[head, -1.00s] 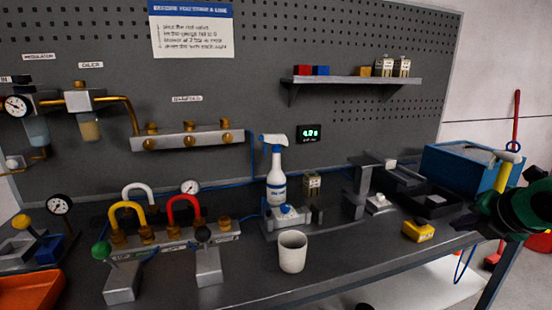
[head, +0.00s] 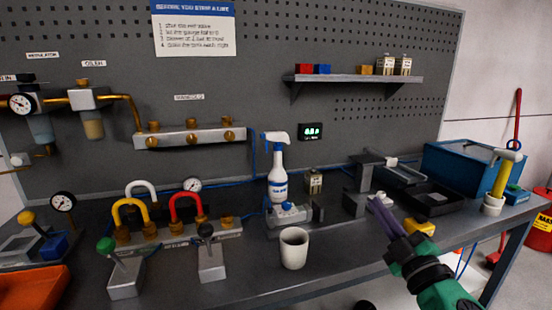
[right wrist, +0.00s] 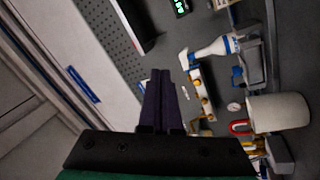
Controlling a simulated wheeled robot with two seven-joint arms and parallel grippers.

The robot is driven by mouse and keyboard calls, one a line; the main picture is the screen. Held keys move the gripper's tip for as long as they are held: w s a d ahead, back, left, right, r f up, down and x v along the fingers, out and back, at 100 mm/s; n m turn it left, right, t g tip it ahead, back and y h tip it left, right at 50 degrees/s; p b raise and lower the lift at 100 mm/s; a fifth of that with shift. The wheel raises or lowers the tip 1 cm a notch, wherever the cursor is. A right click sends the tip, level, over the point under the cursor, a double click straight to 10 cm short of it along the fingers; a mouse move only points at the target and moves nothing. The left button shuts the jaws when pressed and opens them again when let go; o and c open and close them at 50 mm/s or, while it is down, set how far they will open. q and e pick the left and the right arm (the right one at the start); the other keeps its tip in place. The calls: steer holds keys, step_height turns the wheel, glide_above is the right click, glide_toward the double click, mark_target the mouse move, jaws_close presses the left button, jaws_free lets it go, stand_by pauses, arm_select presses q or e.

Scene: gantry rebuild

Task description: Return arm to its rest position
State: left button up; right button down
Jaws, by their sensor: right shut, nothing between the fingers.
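My right gripper (head: 381,212) reaches in from the lower right of the head view, its dark purple fingers pointing up and left over the right part of the bench (head: 345,255). The fingers are together with nothing between them. In the right wrist view the same closed fingers (right wrist: 160,98) point up the picture, clear of any object. A yellow block (head: 419,227) lies just beyond the gripper and is partly covered by it. My left gripper is not in view.
A white cup (head: 293,248) stands left of the gripper, with a spray bottle (head: 277,180) behind it. A black tray (head: 432,202), a blue toolbox (head: 465,170) and a yellow-handled tool in a white holder (head: 492,205) stand to the right. Bare bench lies between cup and gripper.

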steer(key=s+d+f+m+g+h, duration=0.2)
steer(key=d+f+m+g+h, duration=0.15)
steer(key=f, duration=0.35)
steer(key=s+d+f+m+g+h, duration=0.2)
steer(key=f+m, duration=0.2)
steer(key=f, duration=0.3)
steer(key=s+d+f+m+g+h, duration=0.2)
steer(key=s+f+m+g, duration=0.15)
steer(key=f, duration=0.35)
steer(key=s+a+f+g+y, duration=0.2)
steer(key=s+a+f+g, duration=0.15)
steer(key=s+f, duration=0.4)
steer(key=s+a+f+g+y, duration=0.1)
steer(key=s+a+f+g, duration=0.1)
steer(key=s+f+g, duration=0.45)
step_height(320, 180, down, 18)
steer(key=s+p, duration=0.2)
steer(key=p, duration=0.1)
steer(key=s+d+f+p, duration=0.2)
steer(key=s+f, duration=1.2)
steer(key=s, duration=0.4)
steer(key=shift+d+f+g, duration=0.15)
steer(key=shift+d+g, duration=0.25)
